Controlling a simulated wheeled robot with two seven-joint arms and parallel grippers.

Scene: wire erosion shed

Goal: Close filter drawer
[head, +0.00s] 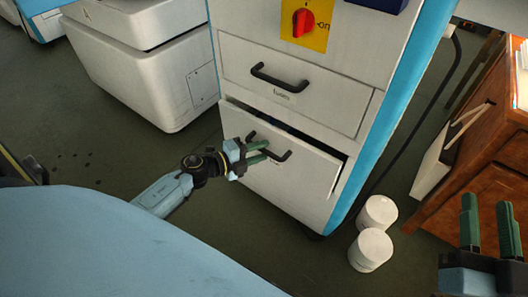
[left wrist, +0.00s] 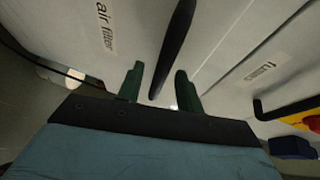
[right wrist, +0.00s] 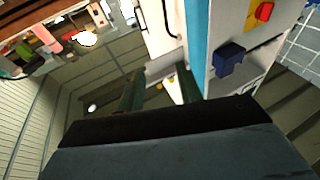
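The filter drawer (head: 290,185) is the lower drawer of the white cabinet. It stands partly out, with a dark gap along its top edge. Its front also shows in the left wrist view (left wrist: 135,45), with an "air filter" label (left wrist: 106,28). Its black bar handle (head: 283,156) also shows in the left wrist view (left wrist: 175,45). My left gripper (head: 256,152) is at the handle's left part. Its fingers are apart, with the handle between them and gaps beside it. My right gripper (head: 487,222) is open and empty at the lower right, away from the drawer.
The upper drawer (head: 310,98), labelled "fuses", looks shut. A red rotary switch (head: 303,22) on a yellow plate is above it. Two white cylinders (head: 371,250) stand on the floor right of the cabinet. A wooden cabinet (head: 480,170) is at right. Floor below the drawer is clear.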

